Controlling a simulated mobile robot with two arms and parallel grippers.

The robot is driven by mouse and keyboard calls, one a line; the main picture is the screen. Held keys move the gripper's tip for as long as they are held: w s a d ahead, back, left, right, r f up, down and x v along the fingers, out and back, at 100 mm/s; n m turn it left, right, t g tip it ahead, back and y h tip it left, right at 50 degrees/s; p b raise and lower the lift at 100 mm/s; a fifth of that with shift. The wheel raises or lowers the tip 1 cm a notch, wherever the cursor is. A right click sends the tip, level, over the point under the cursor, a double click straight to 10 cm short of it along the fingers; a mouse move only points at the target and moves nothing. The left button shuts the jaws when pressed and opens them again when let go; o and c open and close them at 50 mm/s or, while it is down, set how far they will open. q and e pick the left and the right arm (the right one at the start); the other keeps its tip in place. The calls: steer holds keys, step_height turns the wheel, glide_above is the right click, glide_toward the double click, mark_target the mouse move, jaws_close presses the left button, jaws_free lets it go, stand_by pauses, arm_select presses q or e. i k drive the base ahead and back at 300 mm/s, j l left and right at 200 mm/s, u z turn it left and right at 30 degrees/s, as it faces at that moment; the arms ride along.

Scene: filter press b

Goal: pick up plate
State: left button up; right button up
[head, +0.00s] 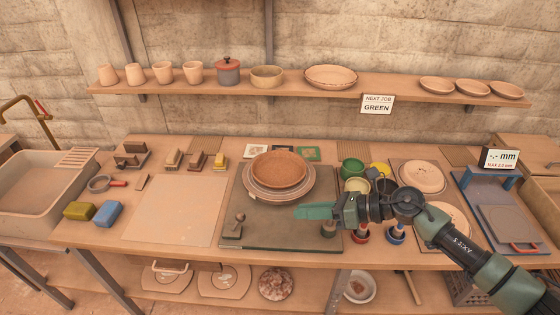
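A stack of round plates (265,192) sits on the dark green mat (270,232) in the middle of the table. A brown, speckled plate or shallow bowl (279,168) lies on top, with paler rims below it. My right gripper (300,212) reaches in from the right. Its teal fingers point left, in front of and just right of the stack's front edge in the picture. They appear apart from the plates. The fingers overlap from this angle, so the gap between them cannot be made out. My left gripper is out of view.
A small stamp-like tool (233,228) stands at the mat's front left. A pale board (175,210) lies left. Coloured pots (352,168) stand right of the stack, near my arm. More plates (421,177) lie further right. A shelf (220,88) of pottery runs behind.

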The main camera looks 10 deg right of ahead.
mark_target(274, 169)
steer(key=i+l, duration=0.15)
steer(key=i, duration=0.25)
steer(key=i+l, duration=0.15)
steer(key=i, duration=0.25)
steer(key=i+l, duration=0.15)
steer(key=i, duration=0.25)
